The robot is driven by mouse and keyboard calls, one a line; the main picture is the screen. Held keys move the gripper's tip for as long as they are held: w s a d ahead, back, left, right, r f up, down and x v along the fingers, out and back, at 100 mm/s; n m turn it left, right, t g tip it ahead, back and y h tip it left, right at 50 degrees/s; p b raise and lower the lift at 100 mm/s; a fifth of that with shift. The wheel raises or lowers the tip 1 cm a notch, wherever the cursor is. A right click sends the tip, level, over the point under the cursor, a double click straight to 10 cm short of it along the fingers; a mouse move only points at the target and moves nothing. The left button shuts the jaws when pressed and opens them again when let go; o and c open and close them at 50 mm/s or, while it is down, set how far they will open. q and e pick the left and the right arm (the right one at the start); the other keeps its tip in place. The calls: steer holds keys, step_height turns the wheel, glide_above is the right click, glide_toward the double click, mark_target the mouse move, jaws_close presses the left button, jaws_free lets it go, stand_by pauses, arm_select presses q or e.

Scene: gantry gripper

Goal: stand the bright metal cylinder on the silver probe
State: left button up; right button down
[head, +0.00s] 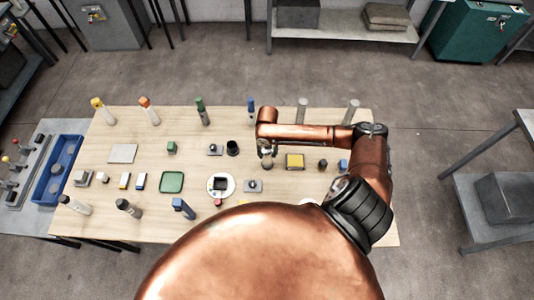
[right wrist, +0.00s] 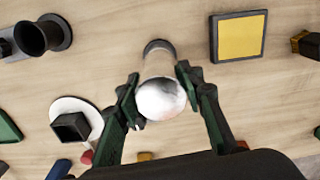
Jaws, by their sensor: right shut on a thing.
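My right gripper (head: 266,150) is over the middle of the table, coming in from the right. In the right wrist view my right gripper (right wrist: 158,95) is shut on a bright metal cylinder (right wrist: 160,98), one dark finger on each side. The cylinder's round, shiny end faces the camera; a dark ring (right wrist: 158,45) shows at its far end. I cannot tell whether that end touches anything. Two plain silver-grey upright posts (head: 302,108) (head: 351,108) stand at the back right; I cannot tell whether either is the silver probe. My left gripper is not in view.
A black cup (head: 232,148) stands left of the right gripper, and a yellow pad (head: 295,160) lies to its right. A white disc (head: 228,194) with a black square piece is nearer to me. Coloured-top posts line the back edge. A blue tray (head: 73,170) is beyond the left edge.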

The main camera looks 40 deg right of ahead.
steer(key=shift+w+f, duration=0.1)
steer(key=shift+f, duration=0.2)
steer(key=c, duration=1.3)
jaws_free()
steer(key=shift+f, duration=0.15)
step_height(320, 180, up, 12)
steer(key=shift+r+b, duration=0.15)
steer(key=shift+b, duration=0.55)
